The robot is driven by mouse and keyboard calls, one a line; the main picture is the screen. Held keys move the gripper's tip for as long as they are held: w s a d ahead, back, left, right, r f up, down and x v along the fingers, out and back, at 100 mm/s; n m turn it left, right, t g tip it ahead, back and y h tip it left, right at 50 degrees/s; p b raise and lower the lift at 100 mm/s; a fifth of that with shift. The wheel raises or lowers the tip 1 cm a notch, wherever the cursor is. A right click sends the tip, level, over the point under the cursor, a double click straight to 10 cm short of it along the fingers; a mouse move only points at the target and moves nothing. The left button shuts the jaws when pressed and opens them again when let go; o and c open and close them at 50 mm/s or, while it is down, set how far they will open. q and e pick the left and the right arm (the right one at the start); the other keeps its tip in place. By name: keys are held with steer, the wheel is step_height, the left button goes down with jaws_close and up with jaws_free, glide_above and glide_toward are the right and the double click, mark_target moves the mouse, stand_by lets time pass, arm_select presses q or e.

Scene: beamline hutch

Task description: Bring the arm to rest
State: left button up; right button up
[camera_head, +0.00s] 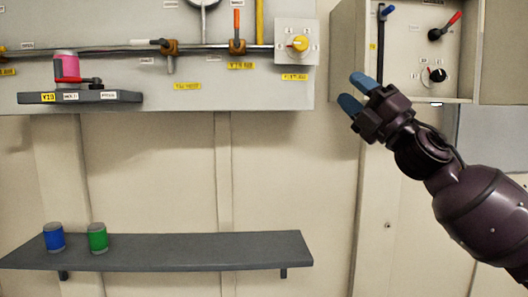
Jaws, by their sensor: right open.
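My right gripper (357,93) has blue fingertips and a dark body. It is open with nothing between its fingers. It is raised in front of the wall, at the lower left of the open cabinet, with the arm coming in from the lower right. I cannot tell from this view how far it is from the cabinet. My left gripper is not in view.
An open cabinet (400,97) holds a red-handled switch (444,27) and a black knob (437,75). A grey panel (230,90) carries a pipe with valves and a yellow knob (299,43). A pink canister (66,66) sits on a small shelf. Blue (54,238) and green (97,238) canisters stand on the lower shelf (200,252).

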steer(key=s+d+f+m+t+h, duration=0.1)
steer(key=d+f+m+h, duration=0.2)
steer(key=f+m+h, duration=1.2)
steer(key=d+f+m+t, duration=0.1)
steer(key=d+f+m, duration=0.45)
steer(key=f, duration=2.05)
steer(key=s+d+f+m+g+h, duration=0.1)
steer(key=s+f+m, duration=0.4)
steer(key=s+f, duration=0.9)
steer(key=s+d+f+m+g+h, duration=0.1)
steer(key=s+f+m+g+h, duration=0.2)
steer(key=s+f, duration=1.2)
steer(key=f+m+g, duration=0.1)
steer(key=m+g, duration=0.1)
steer(key=g, duration=0.1)
steer(key=shift+s+f+m+h, duration=0.15)
steer(key=shift+f+m+h, duration=0.2)
steer(key=shift+h, duration=0.05)
